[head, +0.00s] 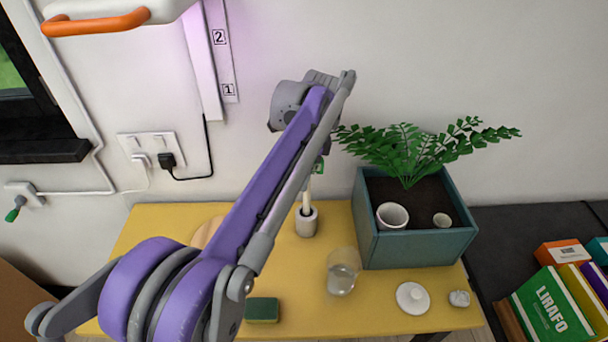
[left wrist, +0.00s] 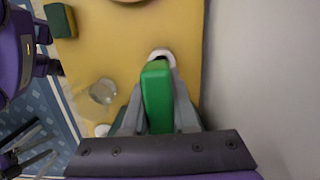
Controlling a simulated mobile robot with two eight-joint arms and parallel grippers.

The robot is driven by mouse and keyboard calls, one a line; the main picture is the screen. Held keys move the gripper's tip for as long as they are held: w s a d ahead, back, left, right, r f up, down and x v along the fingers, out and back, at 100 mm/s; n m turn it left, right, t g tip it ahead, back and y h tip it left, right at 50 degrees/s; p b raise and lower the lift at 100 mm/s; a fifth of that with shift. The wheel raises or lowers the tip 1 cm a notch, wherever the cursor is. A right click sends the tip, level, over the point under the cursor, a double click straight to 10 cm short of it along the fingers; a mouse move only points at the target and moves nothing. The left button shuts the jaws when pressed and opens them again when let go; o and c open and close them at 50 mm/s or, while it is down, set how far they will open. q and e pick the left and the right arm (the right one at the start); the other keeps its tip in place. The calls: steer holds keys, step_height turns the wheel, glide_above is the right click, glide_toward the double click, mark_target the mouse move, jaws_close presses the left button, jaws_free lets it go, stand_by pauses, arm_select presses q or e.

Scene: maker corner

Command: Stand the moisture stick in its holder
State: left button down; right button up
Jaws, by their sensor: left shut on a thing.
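My left gripper (left wrist: 157,95) is shut on the green head of the moisture stick (left wrist: 157,90). In the head view the gripper is mostly behind my arm, with a bit of the green head showing. The stick's pale shaft (head: 307,192) points down, nearly upright, over the holder (head: 306,226), a small whitish cup on the yellow table. The shaft's lower end appears at or inside the holder's mouth; I cannot tell how deep. The holder also shows beyond the green head in the left wrist view (left wrist: 161,54). My right gripper is not clearly made out among my parts at the left edge there.
A teal planter (head: 420,249) with a fern and two white cups stands right of the holder. A clear glass (head: 342,274), white lid (head: 412,298), stone (head: 459,298) and green-yellow sponge (head: 262,310) lie nearer. A round wooden piece (head: 203,234) is left. The wall is close behind.

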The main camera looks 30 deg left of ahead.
arm_select(q)
steer(key=shift+f+b, duration=1.35)
steer(key=shift+f, duration=1.4)
steer(key=c, duration=0.6)
jaws_free()
steer(key=o, duration=0.6)
steer(key=shift+r+p, duration=3.6)
steer(key=shift+r, duration=0.95)
